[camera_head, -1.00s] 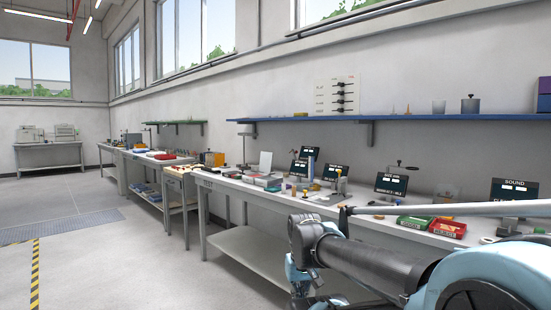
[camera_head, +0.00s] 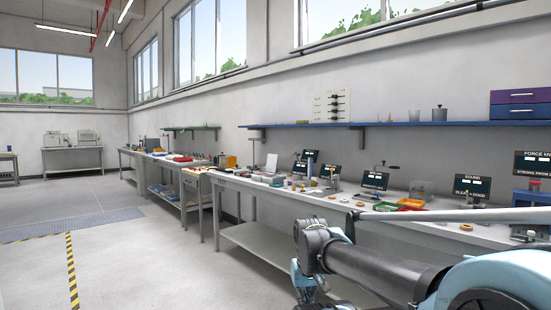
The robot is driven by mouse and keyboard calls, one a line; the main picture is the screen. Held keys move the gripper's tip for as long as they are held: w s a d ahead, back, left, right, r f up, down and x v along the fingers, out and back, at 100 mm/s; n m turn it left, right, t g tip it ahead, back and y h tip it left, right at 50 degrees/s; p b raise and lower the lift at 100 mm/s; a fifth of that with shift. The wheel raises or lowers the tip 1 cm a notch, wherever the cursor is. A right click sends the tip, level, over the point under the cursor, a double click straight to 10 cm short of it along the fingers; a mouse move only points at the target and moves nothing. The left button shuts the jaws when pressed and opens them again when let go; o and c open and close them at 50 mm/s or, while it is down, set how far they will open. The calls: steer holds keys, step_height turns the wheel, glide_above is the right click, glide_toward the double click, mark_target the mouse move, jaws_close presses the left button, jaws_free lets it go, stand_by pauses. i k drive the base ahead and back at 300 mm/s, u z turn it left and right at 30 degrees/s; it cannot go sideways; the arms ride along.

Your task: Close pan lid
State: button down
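I cannot make out a pan or its lid for certain in the head view. A small grey pot-like vessel with a knob on top (camera_head: 439,114) stands on the blue shelf (camera_head: 400,124); I cannot tell whether it is the pan. My arm reaches across the lower right of the view, in front of the long bench, and hides part of it.
The long bench (camera_head: 262,197) along the right wall carries small items, dark sign panels, a green tray (camera_head: 389,207) and a red tray (camera_head: 411,203). The floor (camera_head: 150,265) at left is clear, with a striped line (camera_head: 72,270).

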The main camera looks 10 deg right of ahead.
mark_target(272, 160)
steer(key=u, duration=0.3)
steer(key=i, duration=0.9)
steer(key=u, duration=0.5)
steer(key=i, duration=1.05)
steer(key=z, duration=0.4)
steer(key=i, duration=1.05)
steer(key=z, duration=0.85)
steer(key=i, duration=0.45)
steer(key=z, duration=0.2)
